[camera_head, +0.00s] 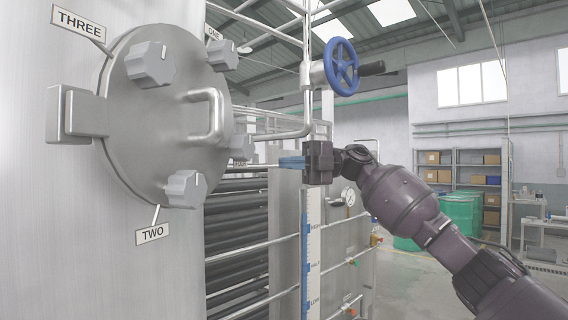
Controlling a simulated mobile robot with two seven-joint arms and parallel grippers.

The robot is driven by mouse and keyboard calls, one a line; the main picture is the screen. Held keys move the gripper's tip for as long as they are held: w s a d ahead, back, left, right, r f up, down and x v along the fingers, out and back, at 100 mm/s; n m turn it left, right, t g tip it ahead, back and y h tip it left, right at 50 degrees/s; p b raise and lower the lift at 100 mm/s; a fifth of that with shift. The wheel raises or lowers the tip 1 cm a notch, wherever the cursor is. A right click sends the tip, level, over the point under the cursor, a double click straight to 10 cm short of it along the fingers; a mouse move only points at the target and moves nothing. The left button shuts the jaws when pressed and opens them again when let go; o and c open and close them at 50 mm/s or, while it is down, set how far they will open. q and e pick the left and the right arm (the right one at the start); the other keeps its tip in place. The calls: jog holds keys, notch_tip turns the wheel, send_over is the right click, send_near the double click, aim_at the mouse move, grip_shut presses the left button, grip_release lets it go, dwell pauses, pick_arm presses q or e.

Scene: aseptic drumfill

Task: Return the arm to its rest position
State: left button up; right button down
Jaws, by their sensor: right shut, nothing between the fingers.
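My right arm reaches in from the lower right. Its gripper (291,162) points left, with its blue fingers shut and nothing between them. It is in front of the pipework, to the right of the round steel hatch (168,118), and appears apart from it. The hatch has several grey knobs and a bar handle, and tags reading ONE, TWO and THREE. The knob nearest the gripper is the small grey one (242,148) at the hatch's right edge. My left gripper is not in view.
A blue handwheel valve (341,66) sits just above my right gripper. Green drums (455,214) and shelves (461,172) stand at the back right, with open floor around.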

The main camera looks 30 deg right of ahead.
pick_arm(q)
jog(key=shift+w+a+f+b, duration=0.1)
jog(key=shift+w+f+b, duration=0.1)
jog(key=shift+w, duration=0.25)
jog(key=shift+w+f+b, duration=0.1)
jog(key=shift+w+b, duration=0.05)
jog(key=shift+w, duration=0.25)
pick_arm(e)
jog(key=d, duration=0.7)
jog(key=shift+d+f, duration=0.15)
jog(key=shift+f, duration=0.05)
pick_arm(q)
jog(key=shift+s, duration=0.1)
pick_arm(e)
jog(key=shift+s, duration=0.15)
